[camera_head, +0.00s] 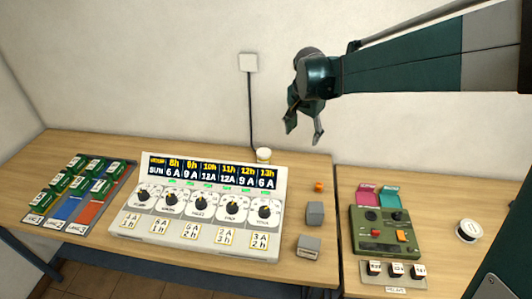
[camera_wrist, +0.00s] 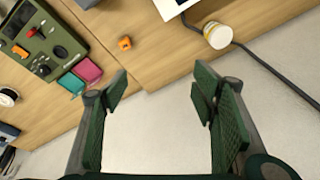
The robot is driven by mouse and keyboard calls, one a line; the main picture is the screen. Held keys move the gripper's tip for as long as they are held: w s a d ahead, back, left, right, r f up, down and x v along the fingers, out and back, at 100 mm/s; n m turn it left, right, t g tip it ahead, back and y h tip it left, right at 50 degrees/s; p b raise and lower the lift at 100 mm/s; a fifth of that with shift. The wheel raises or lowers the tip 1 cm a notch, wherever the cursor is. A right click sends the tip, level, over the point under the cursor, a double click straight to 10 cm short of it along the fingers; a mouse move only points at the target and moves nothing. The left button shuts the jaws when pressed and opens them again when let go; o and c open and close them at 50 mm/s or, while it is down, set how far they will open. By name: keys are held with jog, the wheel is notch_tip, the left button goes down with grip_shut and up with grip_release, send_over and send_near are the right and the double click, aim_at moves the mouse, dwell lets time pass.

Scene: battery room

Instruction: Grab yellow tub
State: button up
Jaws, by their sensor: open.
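The yellow tub (camera_head: 263,157) is a small round container with a pale lid. It stands at the back of the table, behind the white console and near the wall. In the wrist view the tub (camera_wrist: 217,36) is at the top right, with a yellow band under its pale top, beyond the fingertips. My gripper (camera_head: 304,128) is in the air in front of the wall, above and to the right of the tub. In the wrist view the gripper (camera_wrist: 160,84) has its green fingers wide apart with nothing between them. The console hides the tub's lower front in the head view.
A black cable (camera_head: 251,110) runs from a wall box (camera_head: 248,62) down beside the tub. The white console (camera_head: 205,205) with dials stands in front. An orange cube (camera_head: 318,187), grey blocks (camera_head: 315,213) and a green control box (camera_head: 384,230) are to the right.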

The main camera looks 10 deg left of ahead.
jog(key=w+a+f+m+g+p, duration=0.1)
jog(key=w+a+f+m, duration=0.1)
jog(key=w+a+f, duration=0.7)
jog(key=m+h, duration=0.1)
send_near(263, 152)
jog(key=shift+g, duration=0.3)
jog(key=f, duration=0.3)
jog(key=d+f, duration=0.1)
jog(key=f, duration=0.1)
jog(key=shift+w+f+p, duration=0.1)
jog(key=shift+w+p, duration=0.3)
jog(key=shift+a+f+m, duration=0.15)
jog(key=shift+m, duration=0.15)
jog(key=shift+w+f, duration=0.15)
jog(key=shift+f, duration=1.1)
jog(key=shift+w+d+f, duration=0.1)
jog(key=shift+d+f, duration=0.1)
jog(key=shift+f, duration=1.1)
jog(key=shift+w+d+f, duration=0.15)
jog(key=shift+f, duration=1.15)
jog(key=c, duration=1.1)
